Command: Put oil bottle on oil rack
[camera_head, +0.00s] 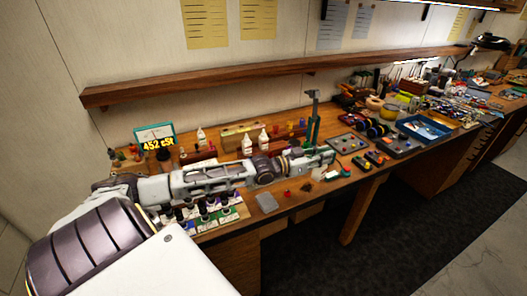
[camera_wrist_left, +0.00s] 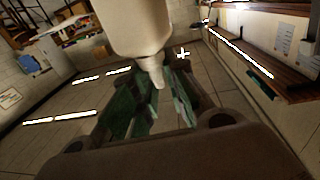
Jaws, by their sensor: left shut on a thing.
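My left gripper (camera_head: 325,158) is shut above the front part of the bench, at the end of my arm reaching in from the left. In the left wrist view, a pale oil bottle (camera_wrist_left: 135,28) with a tapered nozzle is held between the green-looking fingers (camera_wrist_left: 150,105); its far end is out of frame. In the head view the held bottle is mostly hidden by the gripper.
White nozzle bottles (camera_head: 247,146) stand behind my arm near a wooden box (camera_head: 236,131). A green stand (camera_head: 314,120) rises just behind the gripper. A grey block (camera_head: 266,203) lies on the bench (camera_head: 300,205) right of the rack. Tools and a blue tray (camera_head: 424,128) crowd the right.

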